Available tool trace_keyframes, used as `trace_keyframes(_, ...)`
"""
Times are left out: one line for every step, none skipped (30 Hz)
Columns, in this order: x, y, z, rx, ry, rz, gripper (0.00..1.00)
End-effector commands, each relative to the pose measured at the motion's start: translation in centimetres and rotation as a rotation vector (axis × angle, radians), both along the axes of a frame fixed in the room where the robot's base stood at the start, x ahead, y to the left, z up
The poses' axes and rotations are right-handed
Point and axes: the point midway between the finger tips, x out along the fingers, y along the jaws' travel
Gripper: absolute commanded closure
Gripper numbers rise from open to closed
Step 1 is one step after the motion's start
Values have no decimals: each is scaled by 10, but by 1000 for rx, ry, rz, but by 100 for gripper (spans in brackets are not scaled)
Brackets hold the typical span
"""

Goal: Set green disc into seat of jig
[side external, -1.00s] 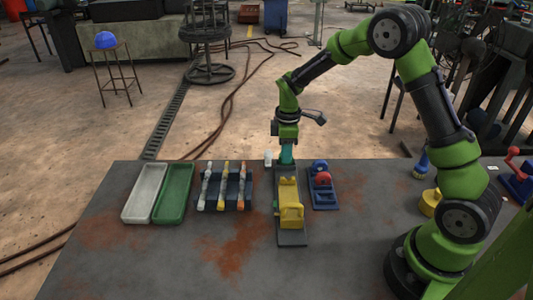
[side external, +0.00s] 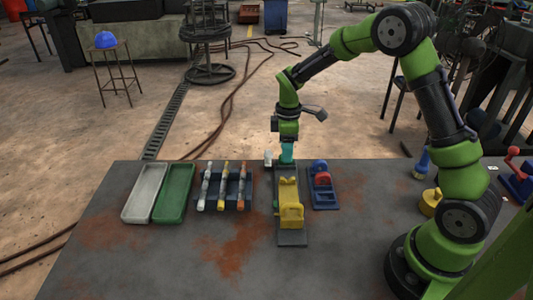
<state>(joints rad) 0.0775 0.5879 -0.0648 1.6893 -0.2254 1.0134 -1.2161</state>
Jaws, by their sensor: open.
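My gripper (side external: 287,160) is open and points straight down over the far end of a long dark grey base plate. A teal part (side external: 287,150) shows at its lower end; I cannot tell whether it is the fingers or something between them. A yellow block with raised ends (side external: 290,207) sits on this plate, nearer the camera than the gripper. A second fixture, blue with a red round piece (side external: 322,180), stands just to the right. I cannot tell for sure which is the jig. I cannot make out a separate green disc; it may be hidden at the gripper.
A white tray (side external: 130,217), a green tray (side external: 161,217) and a blue rack with several rods (side external: 235,200) stand to the left. A small white piece (side external: 268,158) is beside the gripper. The front of the rusty table (side external: 180,270) is clear.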

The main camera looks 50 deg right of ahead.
Motion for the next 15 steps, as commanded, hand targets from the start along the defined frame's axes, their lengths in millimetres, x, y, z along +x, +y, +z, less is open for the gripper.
trace_keyframes(1,0,11,0,-7,-1,51)
trace_keyframes(1,0,17,1,-6,-1,51)
trace_keyframes(1,0,26,-1,-8,0,51)
trace_keyframes(2,0,33,-1,-9,0,51)
trace_keyframes(1,0,41,0,-8,-1,51)
trace_keyframes(1,0,51,-1,-9,-1,51)
trace_keyframes(1,0,58,0,-8,-1,51)
trace_keyframes(2,0,66,-1,-9,0,51)
trace_keyframes(1,0,76,-1,-8,-1,51)
trace_keyframes(1,0,83,-1,-9,-1,51)
trace_keyframes(1,0,91,-1,-9,-1,51)
trace_keyframes(1,0,100,-1,-8,0,51)
trace_keyframes(1,0,107,-1,-8,-1,51)
trace_keyframes(1,0,113,0,-7,-1,51)
trace_keyframes(1,0,121,-1,-8,-1,51)
